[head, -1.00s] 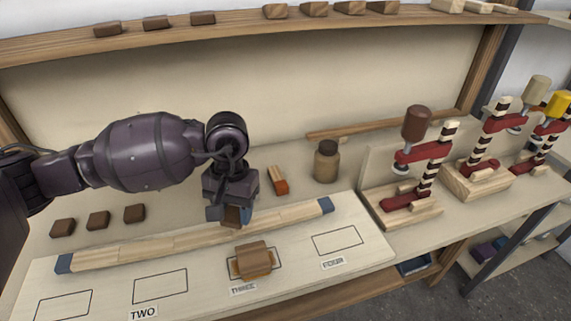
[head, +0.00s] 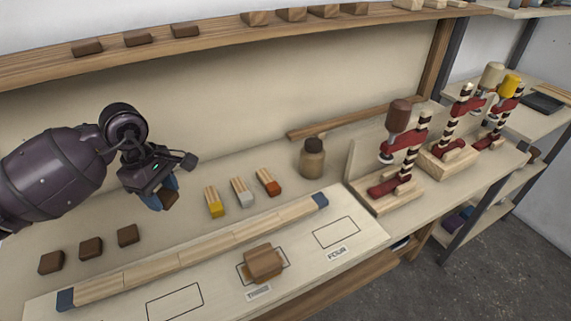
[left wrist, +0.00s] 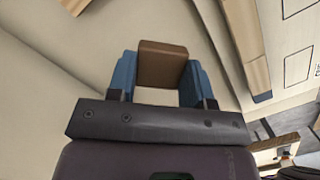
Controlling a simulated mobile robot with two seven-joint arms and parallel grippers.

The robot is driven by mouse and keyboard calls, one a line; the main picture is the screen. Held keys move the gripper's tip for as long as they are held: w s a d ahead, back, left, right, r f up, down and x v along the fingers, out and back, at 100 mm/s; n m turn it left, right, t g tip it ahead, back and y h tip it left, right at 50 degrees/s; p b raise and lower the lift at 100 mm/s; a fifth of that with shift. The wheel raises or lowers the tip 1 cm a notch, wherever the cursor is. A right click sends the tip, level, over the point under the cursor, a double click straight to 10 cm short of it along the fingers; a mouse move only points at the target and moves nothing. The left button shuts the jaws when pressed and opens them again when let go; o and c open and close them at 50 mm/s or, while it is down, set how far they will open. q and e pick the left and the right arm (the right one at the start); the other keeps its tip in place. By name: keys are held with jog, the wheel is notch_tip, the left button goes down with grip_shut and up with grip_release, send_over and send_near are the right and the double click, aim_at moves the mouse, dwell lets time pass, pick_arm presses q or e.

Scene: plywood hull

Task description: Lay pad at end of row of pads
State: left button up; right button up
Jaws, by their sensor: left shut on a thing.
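Three dark brown pads stand in a slanting row on the bench at the left of the head view: the near-left pad (head: 51,262), the middle pad (head: 91,248) and the right pad (head: 128,235). My left gripper (head: 164,197) is shut on a brown pad (head: 171,199), up and to the right of the row's right end. The pad is held clear of the bench. In the left wrist view the held pad (left wrist: 162,64) sits between the two blue fingers. My right gripper is not in view.
A long wooden strip (head: 205,249) with blue ends lies in front of the row. A brown block (head: 264,262) sits on the outlined board. Yellow-, white- and orange-ended pieces (head: 242,192) and a jar (head: 312,158) stand to the right. Red clamps (head: 400,165) stand farther right.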

aim_at(164, 226)
pick_arm(q)
jog(key=a+n, duration=0.3)
jog(key=n, duration=0.1)
jog(key=shift+w+a+r+n, duration=0.1)
jog(key=shift+a+r+n, duration=0.25)
jog(key=shift+r+n, duration=0.05)
jog(key=shift+f, duration=5.05)
jog(key=shift+f, duration=0.2)
jog(key=o, duration=0.9)
jog(key=shift+r, duration=0.1)
jog(key=shift+r, duration=0.1)
notch_tip(164, 226, up, 12)
jog(key=a, duration=0.1)
jog(key=shift+a, duration=0.4)
jog(key=shift+s, duration=0.25)
